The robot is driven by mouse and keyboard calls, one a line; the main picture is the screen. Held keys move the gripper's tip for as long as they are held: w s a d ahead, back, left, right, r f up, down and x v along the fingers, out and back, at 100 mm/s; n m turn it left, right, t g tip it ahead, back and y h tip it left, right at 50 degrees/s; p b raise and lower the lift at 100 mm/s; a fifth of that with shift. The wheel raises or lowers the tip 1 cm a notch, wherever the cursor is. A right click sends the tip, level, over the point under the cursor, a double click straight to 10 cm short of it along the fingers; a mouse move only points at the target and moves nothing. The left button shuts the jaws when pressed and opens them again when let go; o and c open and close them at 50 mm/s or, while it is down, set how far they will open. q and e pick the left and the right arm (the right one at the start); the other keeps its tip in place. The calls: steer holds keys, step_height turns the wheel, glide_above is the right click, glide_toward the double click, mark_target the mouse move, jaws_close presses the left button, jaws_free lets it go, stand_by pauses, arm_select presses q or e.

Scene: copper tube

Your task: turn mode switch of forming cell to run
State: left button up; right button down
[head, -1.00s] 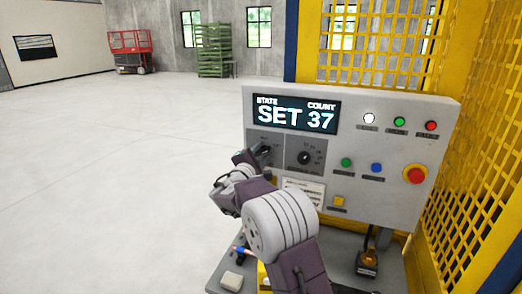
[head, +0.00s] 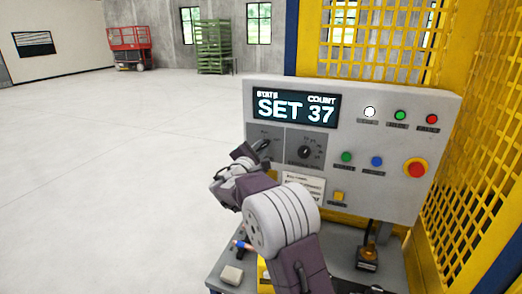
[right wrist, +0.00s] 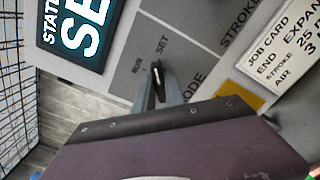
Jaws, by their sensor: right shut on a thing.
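The forming cell's control panel (head: 385,200) stands upright at the right of the head view, its display (head: 293,109) reading SET 37. The mode switch (right wrist: 156,73) is a dark knob with a white mark, on a grey plate with RUN and SET labels. In the right wrist view its mark points up in the picture, toward the SET side. My right gripper (right wrist: 161,84) is shut on the mode switch. In the head view the gripper (head: 254,151) partly covers the switch and its plate. My left gripper is not in view.
A stroke dial (head: 304,152) is just right of the mode plate, and a red emergency button (head: 416,169) is at the panel's right. A job card (head: 303,187) sits below. Yellow mesh guards (head: 470,150) flank the panel. Open floor (head: 110,180) lies left.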

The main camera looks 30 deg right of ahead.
steer(key=shift+f+n, duration=0.1)
steer(key=shift+n, duration=0.8)
steer(key=n, duration=0.2)
steer(key=shift+n+b, duration=0.3)
steer(key=shift+n, duration=0.1)
steer(key=n, duration=0.5)
steer(key=shift+p, duration=0.4)
steer(key=c, duration=1.4)
jaws_free()
